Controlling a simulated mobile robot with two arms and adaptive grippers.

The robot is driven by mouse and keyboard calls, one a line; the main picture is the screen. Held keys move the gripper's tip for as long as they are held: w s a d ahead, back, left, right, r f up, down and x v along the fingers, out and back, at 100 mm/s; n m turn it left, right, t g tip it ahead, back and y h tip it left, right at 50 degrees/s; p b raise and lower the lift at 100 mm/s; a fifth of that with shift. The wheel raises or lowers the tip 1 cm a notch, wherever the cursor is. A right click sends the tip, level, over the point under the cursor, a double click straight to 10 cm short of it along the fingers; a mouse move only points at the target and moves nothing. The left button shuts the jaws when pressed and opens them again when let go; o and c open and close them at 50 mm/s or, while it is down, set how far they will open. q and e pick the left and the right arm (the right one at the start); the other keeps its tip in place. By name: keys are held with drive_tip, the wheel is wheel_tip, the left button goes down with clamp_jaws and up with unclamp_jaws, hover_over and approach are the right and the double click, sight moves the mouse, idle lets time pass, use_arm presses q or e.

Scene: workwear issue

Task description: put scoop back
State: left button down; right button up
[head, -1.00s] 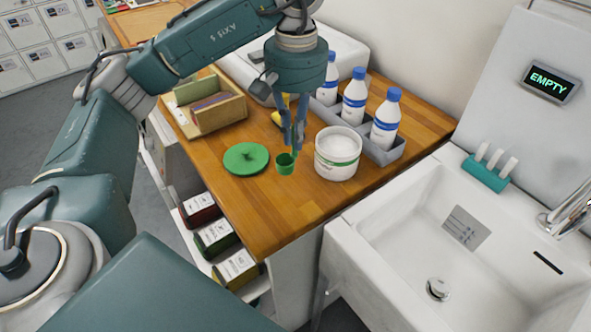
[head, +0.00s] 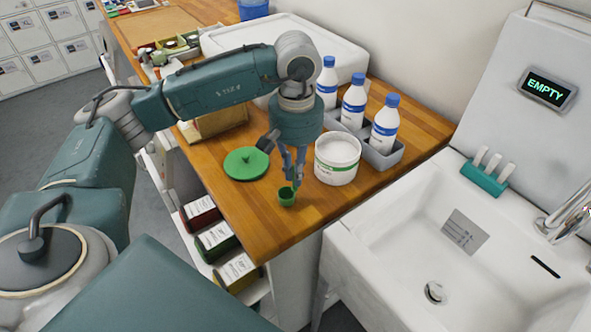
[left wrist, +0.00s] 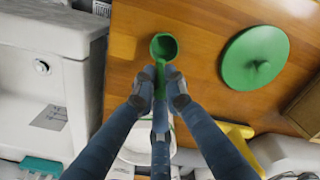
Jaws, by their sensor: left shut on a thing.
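A small green scoop (head: 287,197) is held by its handle in my left gripper (head: 293,178), with its cup below the fingertips. In the left wrist view the fingertips (left wrist: 160,82) are closed on the handle, and the open cup (left wrist: 164,46) looks empty. The scoop is left of and nearer than a white tub (head: 337,170), outside it; I cannot tell whether it touches the table. The tub stands open, with pale contents inside. Its likely green lid (head: 246,164) lies flat on the table to the left. My right gripper is not in view.
Blue-capped bottles (head: 353,103) stand in a grey rack (head: 389,158) behind the tub. A white sink (head: 395,235) is to the right. The wooden table (head: 262,215) is clear around the scoop, with its front edge close by. A yellow thing (left wrist: 236,133) shows in the wrist view.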

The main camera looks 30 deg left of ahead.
use_arm(q)
drive_tip(key=c, duration=1.8)
unclamp_jaws()
drive_tip(key=shift+f, duration=0.15)
drive_tip(key=shift+r, duration=0.5)
wheel_tip(320, 180, up, 10)
drive_tip(key=shift+f+b, duration=0.1)
drive_tip(key=shift+b, duration=0.4)
drive_tip(key=shift+r, duration=0.8)
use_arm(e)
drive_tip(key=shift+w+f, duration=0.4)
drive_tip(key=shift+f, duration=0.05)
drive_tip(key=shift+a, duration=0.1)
